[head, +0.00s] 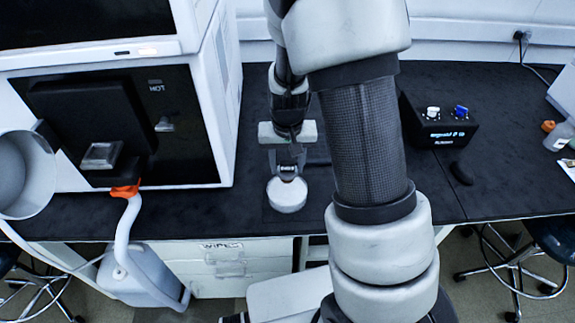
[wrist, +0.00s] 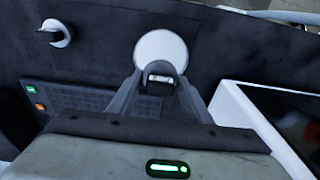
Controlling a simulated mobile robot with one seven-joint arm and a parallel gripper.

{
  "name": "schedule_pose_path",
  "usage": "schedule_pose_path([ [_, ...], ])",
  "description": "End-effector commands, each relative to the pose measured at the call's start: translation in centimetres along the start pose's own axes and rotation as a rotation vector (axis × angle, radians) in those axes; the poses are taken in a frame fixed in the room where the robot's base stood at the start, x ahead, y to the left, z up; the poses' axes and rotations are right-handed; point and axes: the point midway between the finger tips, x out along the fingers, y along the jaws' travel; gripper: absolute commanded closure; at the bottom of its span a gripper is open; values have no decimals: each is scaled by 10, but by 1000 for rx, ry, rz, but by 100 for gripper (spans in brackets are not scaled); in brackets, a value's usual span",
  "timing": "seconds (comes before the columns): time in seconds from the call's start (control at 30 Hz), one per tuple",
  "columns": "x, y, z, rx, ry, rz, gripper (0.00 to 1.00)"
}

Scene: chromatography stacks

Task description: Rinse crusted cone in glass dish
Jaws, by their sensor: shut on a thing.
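My gripper (head: 288,172) points down over the black bench, just right of the white instrument. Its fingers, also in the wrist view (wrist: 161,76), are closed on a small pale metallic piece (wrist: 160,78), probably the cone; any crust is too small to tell. A round whitish dish (head: 287,196) lies right by the fingertips, toward the bench's front edge. In the wrist view the dish (wrist: 160,48) shows as a plain pale disc just beyond the fingertips. I cannot tell whether the held piece touches it or is above it.
The white instrument (head: 226,90) stands close on the left, with a metal cup (head: 28,172) at its front. A dark keypad (wrist: 68,95) and a small pale fitting (wrist: 57,35) lie beside the gripper. A black control box (head: 440,125) stands on the right.

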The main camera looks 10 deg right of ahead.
Motion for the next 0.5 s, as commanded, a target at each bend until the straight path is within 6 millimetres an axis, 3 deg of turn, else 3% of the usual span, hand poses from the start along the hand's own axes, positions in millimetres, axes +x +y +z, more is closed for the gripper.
schedule_pose_path([
  [0.5, 37, 0, 5, -2, 0, -2, 83],
])
